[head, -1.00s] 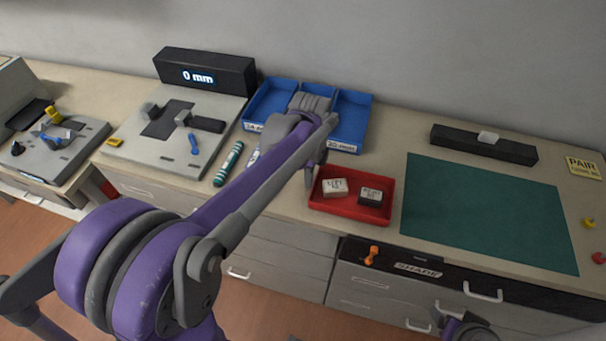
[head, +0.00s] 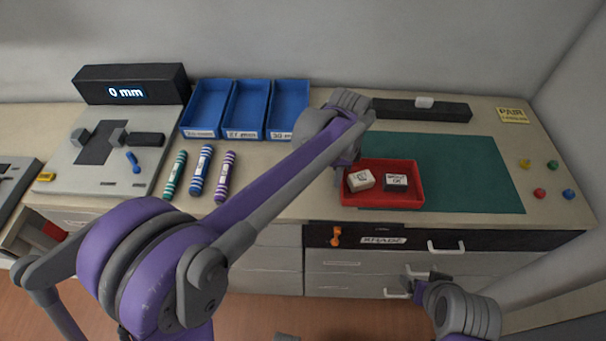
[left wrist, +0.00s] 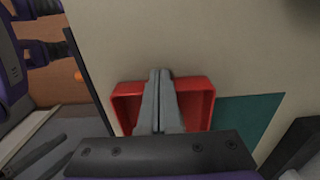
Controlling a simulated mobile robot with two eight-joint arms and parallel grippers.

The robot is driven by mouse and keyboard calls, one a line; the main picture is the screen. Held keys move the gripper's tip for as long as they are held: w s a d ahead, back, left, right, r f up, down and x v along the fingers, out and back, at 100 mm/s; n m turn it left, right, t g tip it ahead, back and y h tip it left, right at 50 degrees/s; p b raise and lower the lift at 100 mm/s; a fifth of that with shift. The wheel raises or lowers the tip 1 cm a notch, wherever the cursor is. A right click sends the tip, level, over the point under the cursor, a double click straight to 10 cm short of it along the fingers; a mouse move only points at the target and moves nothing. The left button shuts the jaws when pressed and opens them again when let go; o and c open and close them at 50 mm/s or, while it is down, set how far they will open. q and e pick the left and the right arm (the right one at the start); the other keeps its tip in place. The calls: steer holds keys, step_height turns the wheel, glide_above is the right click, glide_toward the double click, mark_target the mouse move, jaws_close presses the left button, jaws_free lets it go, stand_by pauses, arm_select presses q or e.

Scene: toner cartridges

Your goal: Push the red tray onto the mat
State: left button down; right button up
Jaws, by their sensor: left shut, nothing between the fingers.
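The red tray (head: 408,202) stands at the left part of the green mat (head: 470,165), with its right side over the mat. How far its left side reaches the mat's left edge is hidden by my arm. Two small boxes lie in the tray, a white one (head: 360,180) and a dark one with a white label (head: 396,182). My left gripper (head: 342,178) is at the tray's left wall, its tips partly hidden. In the left wrist view its shut, empty fingers (left wrist: 161,75) overlap the tray (left wrist: 195,88); the mat (left wrist: 245,112) shows beside it. My right gripper (head: 425,278) hangs before the drawers.
A black bar (head: 440,110) with a white block on it lies behind the mat. Colored knobs (head: 540,193) are to the right. Blue bins (head: 247,110) and several marker-like cylinders (head: 200,170) stand to the left. The mat's right part is clear.

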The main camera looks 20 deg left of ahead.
mark_target(374, 179)
arm_select(q)
steer(key=d, duration=0.3)
steer(key=w+d, duration=0.1)
steer(key=d, duration=0.2)
steer(key=w+d, duration=0.1)
steer(key=d, duration=0.2)
steer(key=shift+w, duration=0.1)
steer(key=shift+a, duration=0.15)
